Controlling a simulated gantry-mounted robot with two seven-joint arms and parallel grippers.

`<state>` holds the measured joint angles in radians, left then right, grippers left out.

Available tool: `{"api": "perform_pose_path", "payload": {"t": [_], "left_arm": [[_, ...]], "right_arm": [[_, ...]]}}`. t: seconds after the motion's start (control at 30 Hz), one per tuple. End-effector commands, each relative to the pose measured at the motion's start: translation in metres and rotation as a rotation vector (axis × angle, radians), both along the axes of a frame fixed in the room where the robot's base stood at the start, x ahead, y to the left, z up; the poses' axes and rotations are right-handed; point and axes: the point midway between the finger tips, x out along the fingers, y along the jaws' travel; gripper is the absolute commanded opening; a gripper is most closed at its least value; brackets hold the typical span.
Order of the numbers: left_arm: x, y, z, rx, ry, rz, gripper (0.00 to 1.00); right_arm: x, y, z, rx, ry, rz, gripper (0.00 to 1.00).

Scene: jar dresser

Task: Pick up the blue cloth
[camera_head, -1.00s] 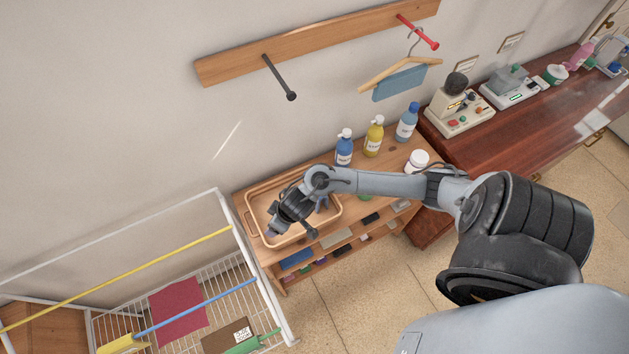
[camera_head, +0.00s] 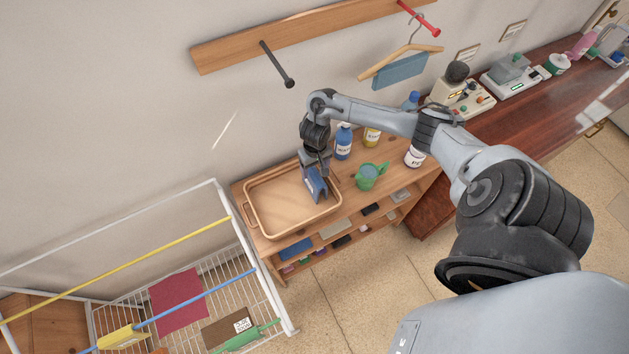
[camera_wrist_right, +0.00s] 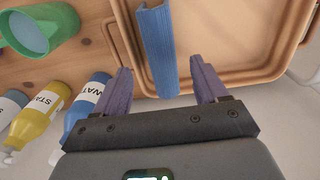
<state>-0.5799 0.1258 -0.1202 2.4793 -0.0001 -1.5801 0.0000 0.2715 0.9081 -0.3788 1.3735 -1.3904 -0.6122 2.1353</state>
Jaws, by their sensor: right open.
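A blue folded cloth (camera_head: 315,184) stands like a narrow ridge in the wooden tray (camera_head: 250,216), near its right side. In the right wrist view the cloth (camera_wrist_right: 157,50) rises from the top edge to a point between the two finger lines, with a gap on both sides. My right gripper (camera_wrist_right: 163,85) is open and empty. In the head view the right gripper (camera_head: 318,180) is at the cloth, over the tray's right part, and partly hides it. Another blue cloth (camera_head: 401,71) hangs on a wooden hanger (camera_head: 378,65) on the wall. My left gripper is out of view.
A green mug (camera_head: 367,177), a blue bottle (camera_head: 343,143) and a yellow bottle (camera_head: 372,137) stand right of the tray. A white wire rack (camera_head: 225,200) is at the left. A wall rail with pegs (camera_head: 240,47) is above. Most of the tray is bare.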

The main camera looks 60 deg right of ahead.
Motion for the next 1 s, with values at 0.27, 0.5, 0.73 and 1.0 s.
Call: {"api": "perform_pose_path", "payload": {"t": [0.27, 0.5, 0.73, 1.0], "left_arm": [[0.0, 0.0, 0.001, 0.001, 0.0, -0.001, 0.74], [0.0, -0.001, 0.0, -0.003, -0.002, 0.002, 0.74], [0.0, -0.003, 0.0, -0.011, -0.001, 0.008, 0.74], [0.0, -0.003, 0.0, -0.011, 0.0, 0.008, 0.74]], "right_arm": [[0.0, 0.002, -0.023, 0.001, 0.003, -0.001, 0.72], [0.001, 0.002, -0.05, -0.001, 0.0, 0.001, 0.72], [0.001, 0.002, -0.054, -0.002, -0.001, 0.002, 0.72], [0.001, 0.002, -0.054, -0.002, -0.001, 0.002, 0.45]]}}
